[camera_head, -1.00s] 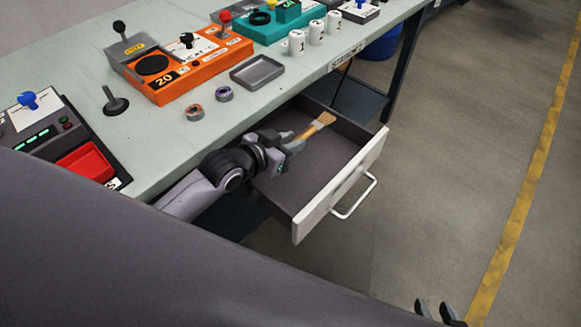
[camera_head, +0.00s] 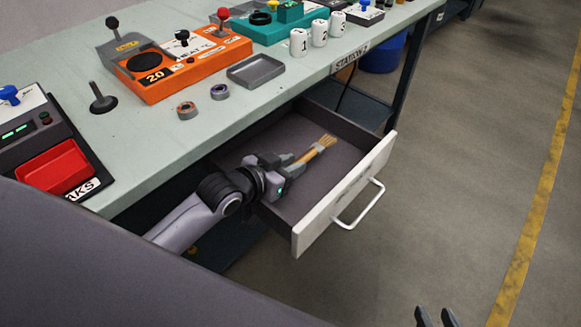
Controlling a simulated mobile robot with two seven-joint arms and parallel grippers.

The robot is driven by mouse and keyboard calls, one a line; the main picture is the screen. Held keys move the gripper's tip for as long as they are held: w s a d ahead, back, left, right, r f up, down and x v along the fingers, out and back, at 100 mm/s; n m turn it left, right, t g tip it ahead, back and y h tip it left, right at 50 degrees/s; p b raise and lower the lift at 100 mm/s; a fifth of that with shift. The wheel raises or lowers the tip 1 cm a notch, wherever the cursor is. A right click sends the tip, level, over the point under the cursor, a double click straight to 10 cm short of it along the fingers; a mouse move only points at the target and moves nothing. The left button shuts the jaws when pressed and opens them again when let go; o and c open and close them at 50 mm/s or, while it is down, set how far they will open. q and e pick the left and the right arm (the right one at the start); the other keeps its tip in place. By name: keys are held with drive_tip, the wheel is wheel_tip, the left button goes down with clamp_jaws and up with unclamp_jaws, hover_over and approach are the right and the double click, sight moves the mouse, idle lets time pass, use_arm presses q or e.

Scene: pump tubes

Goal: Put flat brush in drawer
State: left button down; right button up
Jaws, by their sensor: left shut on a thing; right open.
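The flat brush (camera_head: 318,149) has a wooden handle and pale bristles that point up and to the right. My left gripper (camera_head: 290,166) is shut on its handle. The brush and gripper appear over or inside the open drawer (camera_head: 318,182); whether the brush touches the drawer floor cannot be told. The drawer has dark inner walls, a white front and a white bar handle (camera_head: 361,204). My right gripper (camera_head: 436,318) shows only its fingertips at the bottom edge, apart and empty, over the floor.
Above the drawer is the pale green workbench (camera_head: 150,165). The floor right of the drawer is clear.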

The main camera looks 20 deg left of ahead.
use_arm(q)
drive_tip(key=shift+s+f, duration=0.15)
drive_tip(key=shift+f, duration=0.55)
drive_tip(key=c, duration=1.1)
unclamp_jaws()
drive_tip(key=shift+o, duration=0.8)
drive_tip(key=shift+s+d+f, duration=0.1)
drive_tip(key=shift+f, duration=0.05)
use_arm(e)
drive_tip(key=shift+s+d+f, duration=0.15)
drive_tip(key=shift+s+f, duration=0.05)
drive_tip(key=shift+f, duration=0.05)
use_arm(q)
drive_tip(key=shift+r, duration=0.65)
drive_tip(key=p+v, duration=0.1)
drive_tip(key=v, duration=0.2)
drive_tip(key=p+v, duration=0.1)
drive_tip(key=v, duration=0.6)
drive_tip(key=shift+a+r+p, duration=0.25)
drive_tip(key=shift+r+p, duration=0.15)
drive_tip(key=shift+s+a+r, duration=0.2)
drive_tip(key=shift+s+r, duration=0.05)
drive_tip(key=shift+s, duration=0.35)
use_arm(e)
drive_tip(key=shift+s+d+f+m+g+h, duration=0.2)
drive_tip(key=shift+s+d+m+g+h, duration=0.15)
drive_tip(key=shift+s+d, duration=0.45)
drive_tip(key=shift+w+r, duration=0.15)
drive_tip(key=shift+w, duration=0.15)
